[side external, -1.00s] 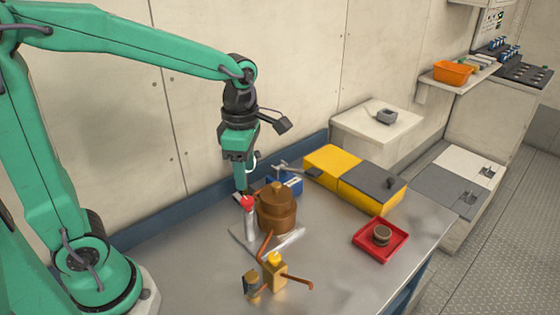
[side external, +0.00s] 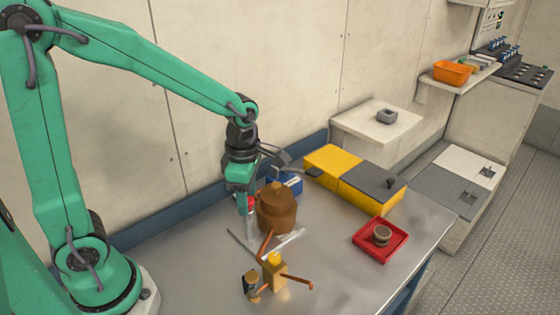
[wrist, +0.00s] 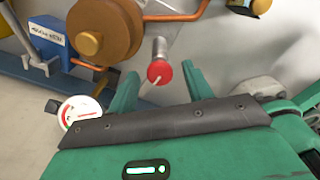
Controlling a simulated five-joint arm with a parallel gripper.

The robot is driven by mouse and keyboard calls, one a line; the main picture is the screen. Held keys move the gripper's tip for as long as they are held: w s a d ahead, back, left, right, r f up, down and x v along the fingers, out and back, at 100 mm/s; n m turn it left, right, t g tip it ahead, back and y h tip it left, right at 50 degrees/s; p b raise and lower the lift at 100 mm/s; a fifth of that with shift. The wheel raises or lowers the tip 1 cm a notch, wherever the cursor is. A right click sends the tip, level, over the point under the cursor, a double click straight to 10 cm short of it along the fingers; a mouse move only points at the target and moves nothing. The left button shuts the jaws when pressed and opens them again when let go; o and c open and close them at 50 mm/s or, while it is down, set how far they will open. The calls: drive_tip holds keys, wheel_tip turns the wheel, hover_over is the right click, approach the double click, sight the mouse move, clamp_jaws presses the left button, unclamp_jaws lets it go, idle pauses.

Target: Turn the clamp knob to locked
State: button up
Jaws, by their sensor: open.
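The clamp knob (wrist: 159,73) is a red round cap with a pale line on its face, on top of a grey post (wrist: 159,48). In the wrist view it sits between the tips of my open fingers, with a gap visible on each side. In the side view the red knob (side external: 252,202) is partly hidden by my gripper (side external: 245,208), which points down at it from above. The fingers hold nothing, and I cannot tell their exact height relative to the knob.
A brown stepped cylinder (side external: 277,208) stands close to the right of the knob. A red tray (side external: 380,239) and yellow case (side external: 333,162) lie right. The table's front right is clear.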

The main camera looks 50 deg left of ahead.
drive_tip(key=c, duration=1)
drive_tip(key=shift+o, duration=0.2)
drive_tip(key=shift+m, duration=0.5)
drive_tip(key=m, duration=1)
drive_tip(key=shift+r+m, duration=0.1)
drive_tip(key=shift+m, duration=0.2)
drive_tip(key=m, duration=0.4)
